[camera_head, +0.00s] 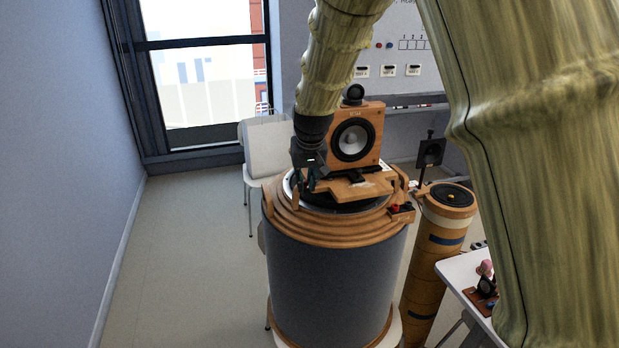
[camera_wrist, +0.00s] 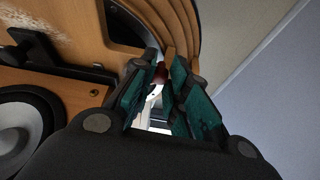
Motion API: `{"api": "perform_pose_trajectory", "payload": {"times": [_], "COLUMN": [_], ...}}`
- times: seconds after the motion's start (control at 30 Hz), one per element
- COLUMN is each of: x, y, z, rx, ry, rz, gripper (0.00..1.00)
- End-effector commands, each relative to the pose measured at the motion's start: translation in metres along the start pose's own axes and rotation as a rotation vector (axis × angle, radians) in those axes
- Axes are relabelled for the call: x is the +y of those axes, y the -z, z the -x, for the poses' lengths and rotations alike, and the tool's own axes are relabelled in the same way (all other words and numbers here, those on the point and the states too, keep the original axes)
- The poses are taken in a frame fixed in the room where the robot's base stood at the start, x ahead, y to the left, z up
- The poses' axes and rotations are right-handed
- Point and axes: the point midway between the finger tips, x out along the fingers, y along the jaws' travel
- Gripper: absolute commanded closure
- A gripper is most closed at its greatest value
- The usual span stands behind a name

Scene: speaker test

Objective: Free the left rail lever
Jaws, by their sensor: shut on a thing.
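My gripper (camera_head: 310,186) is at the left side of the round drum's top, just left of the wooden speaker (camera_head: 368,131). In the wrist view, my gripper (camera_wrist: 166,68) has its green-padded fingers closed around a small dark red piece (camera_wrist: 161,73), which looks like the left rail lever. The fingers hide most of it, so its position along the rail cannot be told. The speaker stands upright on a wooden plate (camera_head: 352,187) on the drum. A red and black fitting (camera_head: 401,208) shows at the drum's right rim.
The drum (camera_head: 335,285) has a stepped wooden rim and stands on a white support. A wooden column (camera_head: 437,235) stands close on its right. A white table (camera_head: 465,272) is at the lower right. White chairs (camera_head: 265,145) stand behind left. The floor on the left is clear.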

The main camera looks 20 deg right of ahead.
Motion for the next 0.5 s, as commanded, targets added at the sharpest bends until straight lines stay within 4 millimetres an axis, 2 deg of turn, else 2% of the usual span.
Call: {"api": "perform_pose_trajectory", "payload": {"times": [0.2,0.5], "x": [-0.0029,-0.0045], "y": [0.0060,0.0081], "z": [0.0006,-0.0014], "rx": [0.004,0.003], "ry": [-0.046,-0.073], "rz": [-0.105,-0.174], "gripper": [1.00,1.00]}}
